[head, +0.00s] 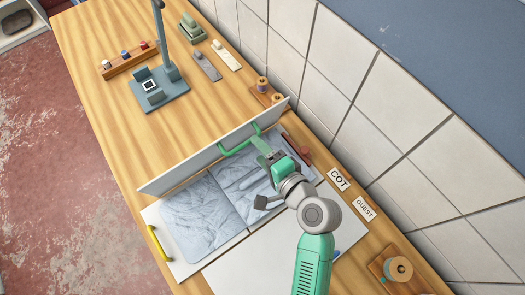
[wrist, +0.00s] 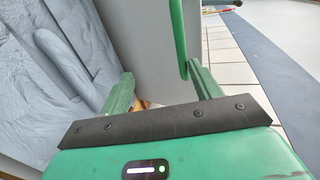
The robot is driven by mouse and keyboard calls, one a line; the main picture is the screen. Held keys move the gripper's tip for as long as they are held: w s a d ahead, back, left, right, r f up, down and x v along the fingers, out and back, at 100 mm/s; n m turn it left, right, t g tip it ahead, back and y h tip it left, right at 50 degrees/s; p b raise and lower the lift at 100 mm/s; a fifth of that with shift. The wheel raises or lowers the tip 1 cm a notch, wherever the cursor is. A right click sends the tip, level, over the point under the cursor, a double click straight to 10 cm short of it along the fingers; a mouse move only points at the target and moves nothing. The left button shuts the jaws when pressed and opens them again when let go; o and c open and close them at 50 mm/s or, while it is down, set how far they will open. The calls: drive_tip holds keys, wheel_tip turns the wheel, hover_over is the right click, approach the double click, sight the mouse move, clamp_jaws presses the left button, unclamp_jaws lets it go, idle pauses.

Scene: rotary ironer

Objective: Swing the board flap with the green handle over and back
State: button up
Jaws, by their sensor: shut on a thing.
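The board flap (head: 205,155) is a pale panel standing up on edge across the board, with a green handle (head: 240,146) along its upper part. My gripper (head: 264,148) is at the flap beside the handle. In the wrist view, the flap (wrist: 140,40) comes between my two fingers (wrist: 162,92), and the green handle (wrist: 178,40) runs down close to the right finger. The jaws are shut on the flap at its handle side; the exact contact is partly hidden.
Grey padded board halves (head: 200,213) lie below the flap, with a yellow handle (head: 158,243) at the left. A blue-grey stand (head: 158,92) and a spool rack (head: 130,59) are farther back. A tiled wall (head: 365,115) bounds the right. COT (head: 338,179) and GUEST (head: 365,208) labels lie near it.

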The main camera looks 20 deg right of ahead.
drive_tip(key=shift+s+f, duration=0.15)
drive_tip(key=shift+f, duration=0.4)
drive_tip(key=shift+c, duration=0.2)
drive_tip(key=shift+s+d, duration=0.15)
drive_tip(key=shift+s, duration=0.15)
drive_tip(key=shift+c, duration=0.6)
drive_tip(key=v, duration=0.4)
drive_tip(key=b+v, duration=0.1)
drive_tip(key=v, duration=0.1)
drive_tip(key=shift+r, duration=0.45)
drive_tip(key=shift+c, duration=0.7)
drive_tip(key=shift+s+d+r, duration=0.2)
drive_tip(key=shift+s+r, duration=0.15)
drive_tip(key=shift+s, duration=0.05)
drive_tip(key=shift+r, duration=0.1)
